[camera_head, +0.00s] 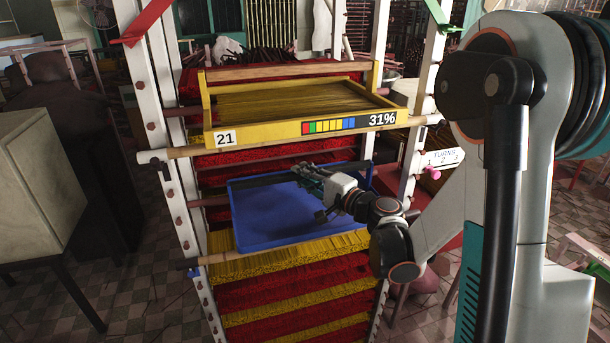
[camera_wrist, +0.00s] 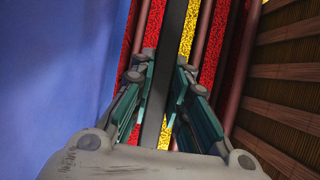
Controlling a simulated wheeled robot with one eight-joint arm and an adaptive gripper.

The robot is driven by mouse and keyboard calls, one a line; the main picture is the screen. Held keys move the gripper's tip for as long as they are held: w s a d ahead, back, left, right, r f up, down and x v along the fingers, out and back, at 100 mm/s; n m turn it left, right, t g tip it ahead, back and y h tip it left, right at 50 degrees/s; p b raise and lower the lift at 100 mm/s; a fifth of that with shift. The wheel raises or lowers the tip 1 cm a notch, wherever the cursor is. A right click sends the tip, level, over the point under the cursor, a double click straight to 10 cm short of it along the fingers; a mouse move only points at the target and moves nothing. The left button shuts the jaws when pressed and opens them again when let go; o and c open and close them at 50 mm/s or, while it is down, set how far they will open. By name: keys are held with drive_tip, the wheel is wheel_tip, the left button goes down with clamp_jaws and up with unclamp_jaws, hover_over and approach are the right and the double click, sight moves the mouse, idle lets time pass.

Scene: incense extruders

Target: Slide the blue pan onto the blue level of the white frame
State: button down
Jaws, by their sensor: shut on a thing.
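The blue pan (camera_head: 262,218) is a shallow rectangle between the posts of the white frame (camera_head: 183,215), below a yellow tray. A dark bar (camera_head: 258,181) runs along its far side. My gripper (camera_head: 303,171) reaches over the pan from the right and is shut on this bar. In the wrist view, the bar (camera_wrist: 175,40) passes between the fingers (camera_wrist: 166,80), with the blue pan (camera_wrist: 55,70) at left. A rod with a blue end (camera_head: 188,266) shows at the frame's lower left. Whether the pan rests on it I cannot tell.
The yellow tray (camera_head: 255,130), marked 21 and 31%, sits on a wooden rod close above the pan. Red and yellow stick layers (camera_head: 290,298) fill the frame below. A pale cabinet (camera_head: 35,185) stands at left. Tiled floor (camera_head: 130,310) shows between them.

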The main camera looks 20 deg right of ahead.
drive_tip(key=shift+w+f, duration=0.25)
drive_tip(key=shift+f, duration=0.2)
drive_tip(key=shift+s, duration=0.1)
drive_tip(key=c, duration=1.5)
unclamp_jaws()
drive_tip(key=shift+o, duration=0.8)
drive_tip(key=shift+o, duration=1.1)
drive_tip(key=shift+s+b, duration=0.9)
drive_tip(key=shift+s, duration=5.6)
